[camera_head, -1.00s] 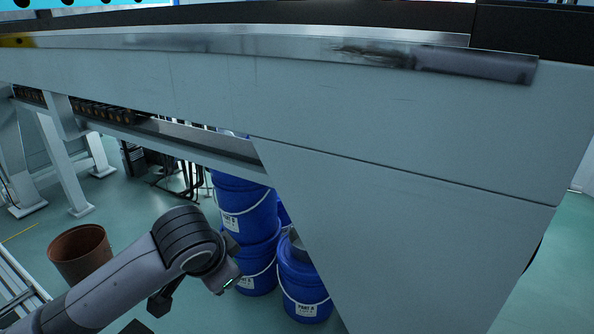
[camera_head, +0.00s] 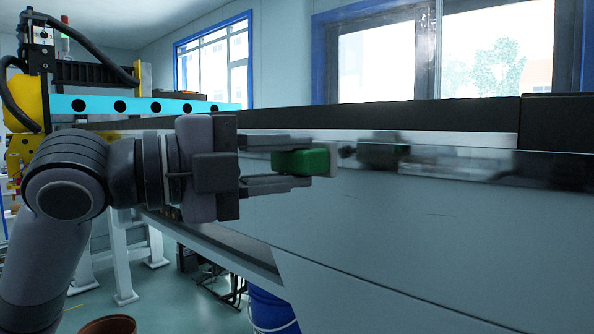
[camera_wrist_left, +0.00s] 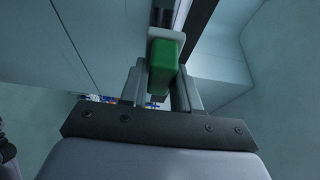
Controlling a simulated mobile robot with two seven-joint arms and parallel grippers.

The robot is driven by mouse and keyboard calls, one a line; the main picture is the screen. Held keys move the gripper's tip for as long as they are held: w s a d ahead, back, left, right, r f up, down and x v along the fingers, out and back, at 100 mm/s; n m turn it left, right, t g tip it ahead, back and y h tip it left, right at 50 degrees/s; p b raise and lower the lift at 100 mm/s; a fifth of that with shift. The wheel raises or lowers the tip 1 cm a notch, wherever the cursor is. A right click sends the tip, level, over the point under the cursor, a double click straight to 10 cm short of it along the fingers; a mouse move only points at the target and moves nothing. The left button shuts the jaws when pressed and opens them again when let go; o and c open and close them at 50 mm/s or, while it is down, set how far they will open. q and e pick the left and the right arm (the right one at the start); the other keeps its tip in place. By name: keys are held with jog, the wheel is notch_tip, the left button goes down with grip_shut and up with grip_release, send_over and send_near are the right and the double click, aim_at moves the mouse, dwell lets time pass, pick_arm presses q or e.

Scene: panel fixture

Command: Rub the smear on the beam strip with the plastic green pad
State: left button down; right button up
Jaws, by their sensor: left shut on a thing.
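The green pad (camera_head: 300,161) is held between the fingers of my left gripper (camera_head: 312,160), which is shut on it. The pad has a pale face at its outer end, pointing right toward the beam strip (camera_head: 478,163). In the left wrist view the pad (camera_wrist_left: 163,65) sits between the two fingers, its pale end outward. The strip is shiny metal along the beam's upper edge. Dark smudging (camera_head: 432,160) shows on it right of the pad, mixed with a dark greenish reflection, so the smear's outline is unclear. The pad seems close to the strip; contact cannot be told. My right gripper is out of view.
The large grey beam panel (camera_head: 430,245) fills the lower right. A black ledge (camera_head: 400,115) runs behind the strip. A blue bucket (camera_head: 270,310) stands below the beam, and a brown bin (camera_head: 108,325) is at the bottom left.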

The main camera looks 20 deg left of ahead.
pick_arm(q)
jog(key=w, duration=0.2)
jog(key=w+d, duration=0.1)
jog(key=shift+w+d, duration=0.2)
jog(key=shift+w, duration=0.2)
jog(key=shift+w+d+p, duration=0.25)
jog(key=shift+w+p, duration=0.05)
jog(key=shift+w, duration=0.4)
jog(key=shift+w+d+p, duration=0.2)
jog(key=shift+w+p, duration=0.2)
jog(key=shift+w, duration=0.3)
jog(key=shift+d, duration=0.1)
